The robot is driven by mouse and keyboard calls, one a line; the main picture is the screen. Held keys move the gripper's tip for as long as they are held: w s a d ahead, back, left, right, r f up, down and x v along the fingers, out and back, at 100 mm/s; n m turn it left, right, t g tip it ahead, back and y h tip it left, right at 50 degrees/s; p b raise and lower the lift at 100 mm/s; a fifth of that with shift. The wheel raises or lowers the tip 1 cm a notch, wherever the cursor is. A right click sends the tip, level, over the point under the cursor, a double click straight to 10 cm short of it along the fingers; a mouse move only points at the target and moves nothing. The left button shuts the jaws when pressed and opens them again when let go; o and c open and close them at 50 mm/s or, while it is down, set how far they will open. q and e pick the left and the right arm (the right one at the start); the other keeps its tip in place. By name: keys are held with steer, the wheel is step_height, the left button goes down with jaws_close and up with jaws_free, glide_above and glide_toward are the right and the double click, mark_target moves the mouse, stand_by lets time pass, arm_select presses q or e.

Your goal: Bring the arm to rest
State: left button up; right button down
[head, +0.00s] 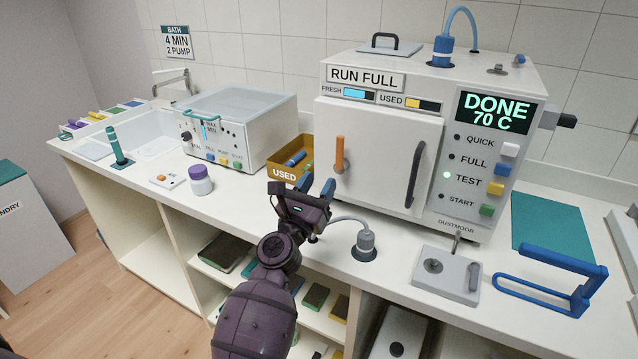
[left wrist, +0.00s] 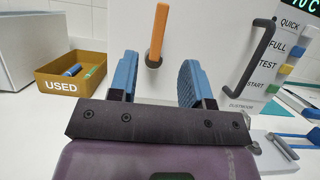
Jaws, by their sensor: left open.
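My left arm reaches in from the bottom of the head view, and its gripper (head: 318,184) hangs over the counter in front of the white machine's door (head: 378,155). Its two blue fingers are apart with nothing between them; the left wrist view shows the same open gripper (left wrist: 160,75). Beyond the fingers is the door's orange lever (head: 340,155), which also shows upright in the wrist view (left wrist: 157,35). Whether the fingers touch the door is not clear, but a gap seems to show. My right gripper is not in view.
A grey-black door handle (head: 415,175) is to the right, and a yellow USED bin (head: 285,170) to the left. A grey hose fitting (head: 365,245) stands close on the counter. The display reads DONE 70 C.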

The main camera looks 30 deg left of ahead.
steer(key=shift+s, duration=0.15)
arm_select(q)
steer(key=s+d+f+m+g+h, duration=0.15)
steer(key=f+m, duration=0.25)
steer(key=m, duration=0.9)
steer(key=s+d+f+m+g, duration=0.1)
steer(key=s+f+m+g, duration=0.3)
steer(key=m, duration=1)
steer(key=s+a+f+m+g+y, duration=0.1)
steer(key=s+f+m, duration=0.4)
steer(key=s+f, duration=0.5)
steer(key=s+a+f+m+g+y, duration=0.1)
steer(key=s+f+m+g, duration=0.3)
steer(key=s+f, duration=0.7)
steer(key=shift+s+a+f+m, duration=0.25)
steer(key=shift+s+a+m, duration=0.25)
steer(key=shift+s+a, duration=0.3)
steer(key=shift+y, duration=0.25)
